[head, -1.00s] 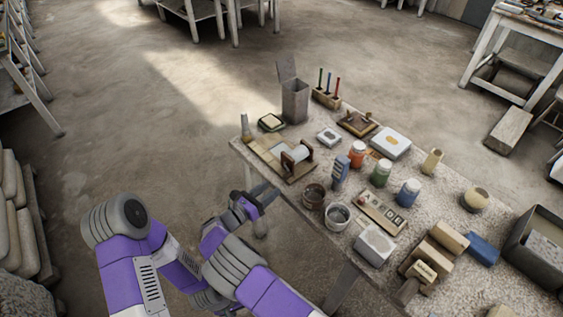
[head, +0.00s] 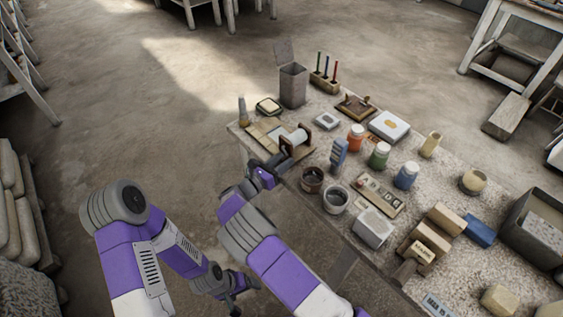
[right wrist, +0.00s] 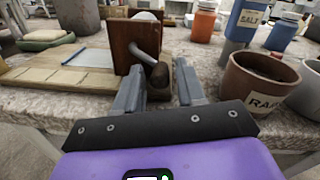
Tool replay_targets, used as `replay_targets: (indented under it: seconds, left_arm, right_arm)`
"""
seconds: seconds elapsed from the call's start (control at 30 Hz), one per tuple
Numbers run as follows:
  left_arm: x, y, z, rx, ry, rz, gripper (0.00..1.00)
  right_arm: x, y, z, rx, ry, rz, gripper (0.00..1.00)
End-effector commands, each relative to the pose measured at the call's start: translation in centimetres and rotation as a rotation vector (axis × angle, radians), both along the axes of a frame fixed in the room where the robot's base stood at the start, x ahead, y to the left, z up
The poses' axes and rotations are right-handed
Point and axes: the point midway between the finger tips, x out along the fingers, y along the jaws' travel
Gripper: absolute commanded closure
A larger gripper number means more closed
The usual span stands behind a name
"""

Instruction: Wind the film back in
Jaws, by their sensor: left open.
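The film winder (head: 294,139) stands at the table's left end, a pale roll between brown wooden end plates. In the right wrist view its near end plate (right wrist: 126,42) carries a metal crank with a dark knob (right wrist: 160,75). A flat board (head: 262,131) lies beside it, with a pale film strip (right wrist: 82,56) on it. My right gripper (head: 279,160) is at the winder's near side. Its open fingers (right wrist: 160,86) stand to either side of the knob, with gaps visible. My left gripper (head: 245,296) is low, away from the table, open and apparently empty.
A brown pot (head: 312,180) and a grey pot (head: 335,200) stand close right of the winder. A blue bottle (head: 339,154) and orange jar (head: 356,137) are behind them. A tall grey bin (head: 293,86) stands at the back. Floor left of the table is clear.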

Motion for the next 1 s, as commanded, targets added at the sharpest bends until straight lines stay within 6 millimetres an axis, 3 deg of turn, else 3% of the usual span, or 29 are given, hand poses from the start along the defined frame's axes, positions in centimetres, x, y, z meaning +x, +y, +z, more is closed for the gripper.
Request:
replay_targets:
  seconds: [0.03, 0.23, 0.63, 0.93, 0.97, 1.0]
  left_arm:
    - [0.0, 0.0, 0.0, 0.0, 0.0, 0.0, 0.13]
    - [0.0, 0.0, 0.0, 0.0, 0.0, 0.0, 0.13]
    - [0.0, 0.0, -1.4, 0.0, 0.0, 0.0, 0.13]
    - [0.0, 0.0, -1.3, 0.0, 0.0, 0.0, 0.13]
    - [0.0, 0.0, -1.3, 0.0, 0.0, 0.0, 0.13]
    - [0.0, 0.0, -1.3, 0.0, 0.0, 0.0, 0.13]
  right_arm:
    - [0.0, 0.0, 0.0, 0.0, 0.0, 0.0, 0.69]
    - [0.0, 0.0, 0.0, 0.0, 0.0, -0.001, 1.0]
    - [0.3, 0.1, -0.4, 0.065, -0.094, 0.0, 1.0]
    - [0.3, 0.1, -0.2, 0.071, -0.105, 0.0, 1.0]
    - [0.3, 0.1, -0.2, 0.071, -0.105, 0.0, 0.73]
    - [0.3, 0.1, -0.2, 0.071, -0.105, 0.0, 0.67]
